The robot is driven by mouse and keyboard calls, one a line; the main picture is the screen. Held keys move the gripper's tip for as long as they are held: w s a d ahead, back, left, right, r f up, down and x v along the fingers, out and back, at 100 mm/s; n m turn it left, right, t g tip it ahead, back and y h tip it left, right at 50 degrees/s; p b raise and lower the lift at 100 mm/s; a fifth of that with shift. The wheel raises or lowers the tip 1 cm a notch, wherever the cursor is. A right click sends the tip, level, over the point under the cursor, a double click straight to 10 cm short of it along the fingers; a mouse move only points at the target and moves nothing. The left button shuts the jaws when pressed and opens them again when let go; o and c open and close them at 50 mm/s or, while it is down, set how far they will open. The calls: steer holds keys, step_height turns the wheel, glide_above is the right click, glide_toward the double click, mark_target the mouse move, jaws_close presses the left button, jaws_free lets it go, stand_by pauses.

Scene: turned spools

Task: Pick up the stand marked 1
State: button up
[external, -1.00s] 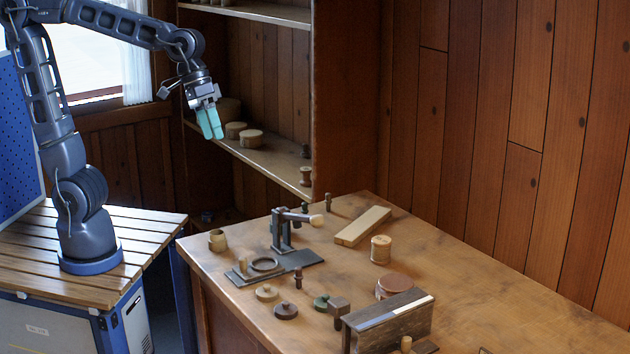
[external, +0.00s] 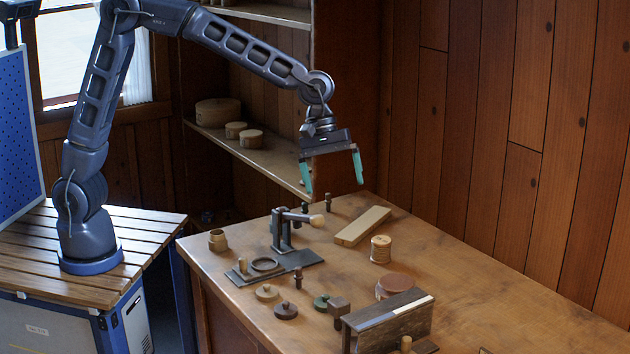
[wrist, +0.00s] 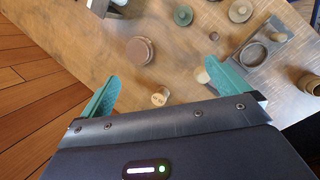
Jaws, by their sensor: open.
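A light wooden spool-shaped stand (external: 381,249) stands upright on the table, right of the plank. In the wrist view it shows from above (wrist: 160,97), with a dark mark on its pale top too small to read. I cannot confirm that it is number 1. My gripper (external: 334,187) is open and empty, well above the back of the table, up and left of this stand in the external view. In the wrist view the stand appears between the two teal fingers (wrist: 160,72), beyond the gripper's front edge.
A plank (external: 363,226) lies behind the stand. A dark clamp-like fixture (external: 281,230) stands left of it. A reddish round box (external: 393,281) and a bench-like block (external: 390,325) are in front. Discs (external: 286,311) lie nearby. A shelf (external: 262,157) stands behind.

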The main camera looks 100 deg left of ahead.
mark_target(396, 282)
steer(key=w+f+n, duration=0.2)
steer(key=w+f, duration=0.2)
steer(key=f, duration=0.1)
steer(key=w+a+f+n, duration=0.1)
steer(key=w+f+n, duration=0.1)
steer(key=w+f, duration=0.3)
steer(key=w+f+n, duration=0.2)
steer(key=w+f, duration=0.3)
steer(key=f, duration=0.1)
steer(key=shift+w+a+n+h, duration=0.15)
steer(key=shift+a+n+h, duration=0.15)
steer(key=shift+n, duration=0.1)
steer(key=shift+s+x, duration=0.15)
steer(key=shift+x, duration=2.6)
steer(key=shift+s+x, duration=0.15)
steer(key=shift+x, duration=2.6)
steer(key=shift+a, duration=0.1)
steer(key=shift+c, duration=0.4)
steer(key=c, duration=0.8)
